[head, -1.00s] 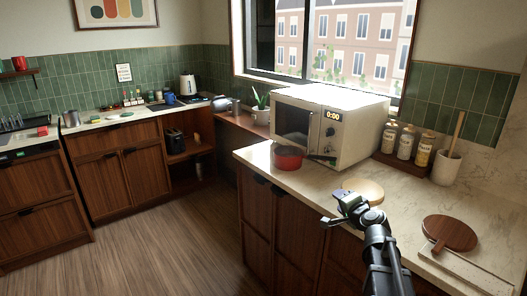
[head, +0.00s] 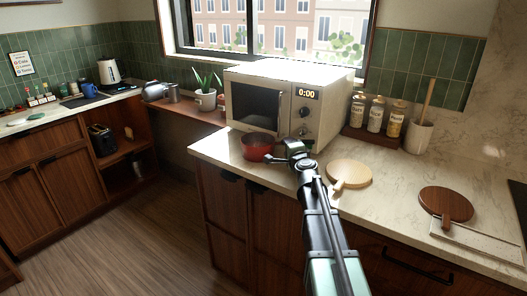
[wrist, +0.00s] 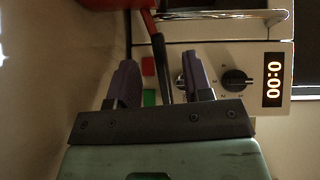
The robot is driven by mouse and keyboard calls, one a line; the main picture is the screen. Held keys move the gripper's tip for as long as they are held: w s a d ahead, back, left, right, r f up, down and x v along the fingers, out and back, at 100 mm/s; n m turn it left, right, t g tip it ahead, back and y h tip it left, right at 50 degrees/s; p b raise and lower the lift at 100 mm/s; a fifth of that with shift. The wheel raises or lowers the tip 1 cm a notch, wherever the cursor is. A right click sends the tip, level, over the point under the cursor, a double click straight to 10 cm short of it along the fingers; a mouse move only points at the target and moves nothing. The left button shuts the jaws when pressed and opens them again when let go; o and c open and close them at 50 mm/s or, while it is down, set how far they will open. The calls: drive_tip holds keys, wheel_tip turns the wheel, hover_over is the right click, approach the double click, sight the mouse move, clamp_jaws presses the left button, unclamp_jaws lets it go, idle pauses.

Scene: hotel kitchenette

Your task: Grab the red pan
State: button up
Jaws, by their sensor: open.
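The red pan (head: 257,146) sits on the pale marble counter, in front of the microwave. In the head view my gripper (head: 290,154) is right at the pan's right side, where the handle lies, and hides most of the handle. In the wrist view my gripper (wrist: 160,85) is open, its two purple-grey fingers apart. The pan's dark handle (wrist: 161,65) reaches down between the fingers, and the red pan body (wrist: 105,4) is cut off by the top edge. I cannot tell whether a finger touches the handle.
The white microwave (head: 285,105) stands close behind the pan. A round light wooden board (head: 350,172) lies right of my gripper, and a dark round board (head: 447,203) further right. Jars (head: 376,116) stand on a tray behind. The counter's front edge is near the pan.

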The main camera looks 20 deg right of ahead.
drive_tip(key=w, duration=0.5)
drive_tip(key=shift+w+d+f, duration=0.1)
drive_tip(key=shift+d+f, duration=0.1)
drive_tip(key=shift+d, duration=0.1)
clamp_jaws()
idle(1.1)
